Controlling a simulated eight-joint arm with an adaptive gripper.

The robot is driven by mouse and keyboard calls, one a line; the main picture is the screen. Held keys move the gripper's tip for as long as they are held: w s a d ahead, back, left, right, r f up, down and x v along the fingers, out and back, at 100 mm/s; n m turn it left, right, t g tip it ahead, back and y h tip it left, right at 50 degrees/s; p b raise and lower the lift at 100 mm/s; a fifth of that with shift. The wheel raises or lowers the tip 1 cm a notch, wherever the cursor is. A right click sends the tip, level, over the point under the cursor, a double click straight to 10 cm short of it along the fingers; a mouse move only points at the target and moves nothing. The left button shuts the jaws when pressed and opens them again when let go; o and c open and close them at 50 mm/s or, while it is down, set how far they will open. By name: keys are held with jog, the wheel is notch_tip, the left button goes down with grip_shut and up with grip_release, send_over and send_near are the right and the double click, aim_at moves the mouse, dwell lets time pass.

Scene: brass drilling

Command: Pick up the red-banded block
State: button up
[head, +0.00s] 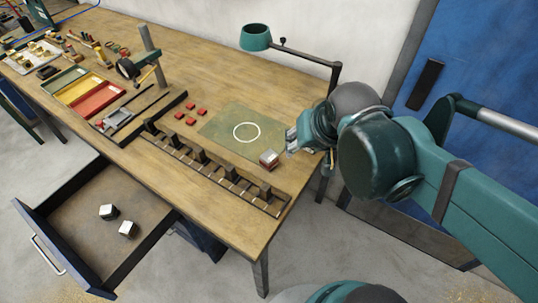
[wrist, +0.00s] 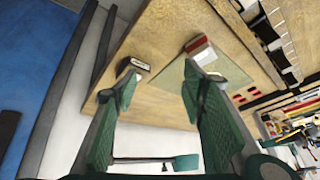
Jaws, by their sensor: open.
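The red-banded block (head: 268,158) is a small pale block with a red band, standing on the table near the right front corner of the green mat (head: 222,134). My gripper (head: 292,140) is just right of and behind it in the head view, low near the table edge. In the wrist view my gripper (wrist: 163,78) is open with nothing between its fingers. There the red-banded block (wrist: 200,48) lies beyond the tip of the right finger, which hides its lower part. A dark-and-pale object (wrist: 133,65) lies beyond the left finger, partly hidden by it.
A slotted dark rack (head: 212,168) runs along the table's front. Several small red pieces (head: 190,121) lie left of the mat. An open drawer (head: 80,222) holds two white-topped blocks. A teal lamp (head: 256,37) overhangs the back. The mat's middle is clear.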

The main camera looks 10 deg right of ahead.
jog(key=shift+w+a+r+m+g+p, duration=0.55)
jog(key=shift+w+a+m+p, duration=0.4)
jog(key=shift+p, duration=0.65)
jog(key=m+g+p, duration=0.3)
jog(key=m+p, duration=0.2)
jog(key=p, duration=0.3)
send_near(269, 155)
jog(key=shift+w+d+f+n, duration=0.15)
jog(key=shift+w+d+f, duration=0.15)
jog(key=shift+d, duration=0.3)
jog(key=shift+w+d+f+n, duration=0.1)
jog(key=shift+w+d+f, duration=0.1)
jog(key=shift+w+d, duration=0.3)
jog(key=a+m+p, duration=0.1)
jog(key=p, duration=0.1)
jog(key=a+f+m+g+p, duration=0.1)
jog(key=shift+g+p, duration=0.25)
jog(key=shift+p, duration=0.15)
jog(key=shift+a+f+m+p, duration=0.2)
jog(key=shift+f+m+p, duration=0.1)
jog(key=shift+m+p, duration=0.1)
jog(key=shift+f, duration=0.15)
jog(key=shift+f, duration=1.2)
jog(key=shift+f, duration=0.1)
